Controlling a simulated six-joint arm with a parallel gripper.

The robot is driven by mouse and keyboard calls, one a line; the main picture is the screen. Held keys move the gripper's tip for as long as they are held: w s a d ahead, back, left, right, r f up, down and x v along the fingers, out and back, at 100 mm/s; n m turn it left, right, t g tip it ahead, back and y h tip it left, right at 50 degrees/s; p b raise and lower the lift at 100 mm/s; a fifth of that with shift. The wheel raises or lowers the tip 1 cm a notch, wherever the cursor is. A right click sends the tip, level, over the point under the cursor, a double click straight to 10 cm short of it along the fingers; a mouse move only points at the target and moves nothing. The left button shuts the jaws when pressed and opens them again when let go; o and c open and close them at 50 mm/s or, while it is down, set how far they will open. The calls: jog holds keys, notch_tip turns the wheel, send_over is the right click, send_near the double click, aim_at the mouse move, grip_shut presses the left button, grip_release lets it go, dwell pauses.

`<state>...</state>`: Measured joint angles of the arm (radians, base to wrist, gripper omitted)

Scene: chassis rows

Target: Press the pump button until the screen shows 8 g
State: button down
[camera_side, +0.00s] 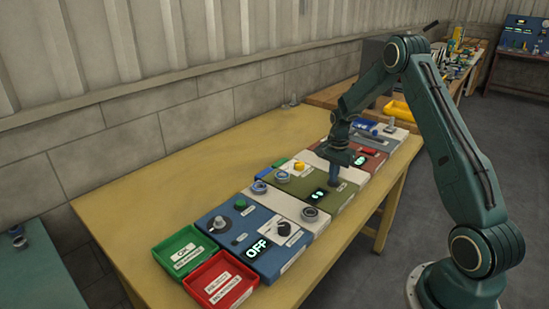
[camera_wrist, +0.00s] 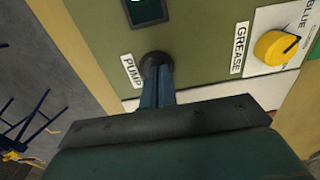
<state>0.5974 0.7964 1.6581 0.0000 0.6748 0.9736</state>
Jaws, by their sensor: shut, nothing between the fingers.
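My gripper (camera_side: 334,186) is shut and empty, pointing down over the olive-green panel (camera_side: 343,199). In the wrist view its closed fingertips (camera_wrist: 158,80) are at the dark round pump button (camera_wrist: 154,62), beside the PUMP label (camera_wrist: 131,70), and hide part of it. They look to be at or on the button; I cannot tell how far it is pressed. The panel's small screen (camera_side: 319,194) is lit in the side view, but its digits are too small to read surely. The wrist view shows only the screen's lower edge (camera_wrist: 146,14).
A yellow knob (camera_wrist: 275,47) sits near the GREASE label (camera_wrist: 239,47). To the left stand a blue panel (camera_side: 243,228) with an OFF screen, a green tray (camera_side: 184,249) and a red tray (camera_side: 221,282). The yellow table's (camera_side: 160,190) back left part is clear.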

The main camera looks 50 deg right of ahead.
notch_tip(320, 180, up, 14)
jog(key=shift+f, duration=0.2)
dwell(0.4)
dwell(0.5)
jog(key=shift+s+a+r, duration=0.1)
jog(key=shift+s+r, duration=0.05)
jog(key=shift+r, duration=0.7)
jog(key=shift+f, duration=0.1)
notch_tip(320, 180, down, 14)
jog(key=shift+r, duration=0.1)
dwell(0.4)
dwell(0.3)
